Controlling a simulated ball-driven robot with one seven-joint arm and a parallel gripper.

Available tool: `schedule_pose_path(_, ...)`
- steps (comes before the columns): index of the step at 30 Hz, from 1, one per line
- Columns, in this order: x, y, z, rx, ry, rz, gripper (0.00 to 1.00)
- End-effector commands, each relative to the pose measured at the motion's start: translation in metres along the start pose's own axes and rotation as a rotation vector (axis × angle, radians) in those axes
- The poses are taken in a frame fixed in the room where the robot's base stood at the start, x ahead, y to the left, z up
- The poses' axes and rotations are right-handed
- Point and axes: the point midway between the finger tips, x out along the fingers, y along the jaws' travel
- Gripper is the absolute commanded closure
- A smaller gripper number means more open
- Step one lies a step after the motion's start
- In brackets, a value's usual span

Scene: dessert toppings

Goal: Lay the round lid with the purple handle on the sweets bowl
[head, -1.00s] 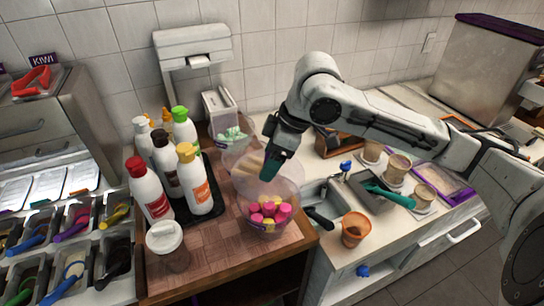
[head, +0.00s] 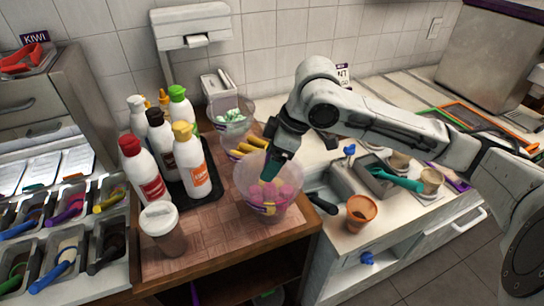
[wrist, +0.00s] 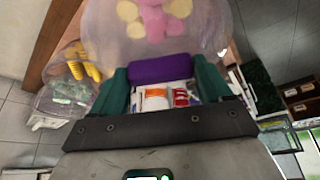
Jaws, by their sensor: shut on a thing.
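The sweets bowl (head: 262,209) is clear, holds pink and yellow sweets, and stands near the right front corner of the wooden counter. My gripper (head: 275,184) is directly above it, fingers pointing down. In the wrist view my gripper (wrist: 162,85) has its teal fingers shut on the purple handle (wrist: 160,68). The round lid (wrist: 205,25) is clear and spreads under the handle, with the sweets showing through it. In the head view the lid blends with the bowl's rim, so I cannot tell whether it touches.
Close behind stand a bowl of yellow pieces (head: 247,146) and a bowl of mint-green pieces (head: 232,113). Sauce bottles (head: 192,165) stand left on a black tray. A sink and an orange cup (head: 361,212) are right.

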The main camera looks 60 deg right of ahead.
Motion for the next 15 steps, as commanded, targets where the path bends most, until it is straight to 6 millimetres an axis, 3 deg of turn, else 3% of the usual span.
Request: schedule_pose_path(15, 0.0042, -0.0001, 0.0027, 0.0, 0.0, 0.0, 0.55)
